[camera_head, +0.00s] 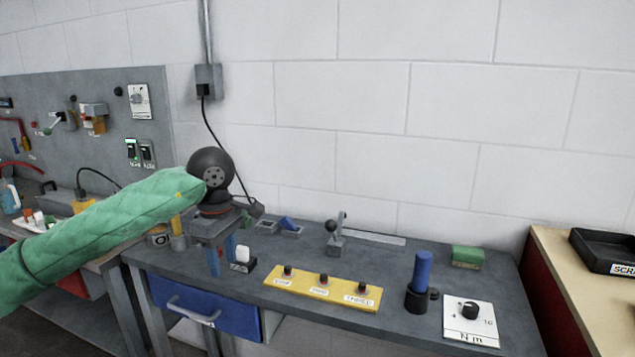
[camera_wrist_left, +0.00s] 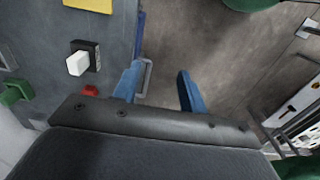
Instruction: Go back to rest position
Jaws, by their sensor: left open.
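My left gripper (camera_head: 227,256) hangs at the end of my green-sleeved left arm, over the left end of the grey workbench (camera_head: 395,262). In the left wrist view its two blue fingers (camera_wrist_left: 160,92) are spread apart with nothing between them. Below the fingers are the bench's front edge and the floor. My right gripper is in neither view.
A white switch on a black base (camera_head: 242,262) stands close beside the left gripper. A yellow panel with several knobs (camera_head: 322,289), a blue handle (camera_head: 422,272) and a dial plate (camera_head: 471,321) sit further right. The blue drawer (camera_head: 208,309) has a metal handle.

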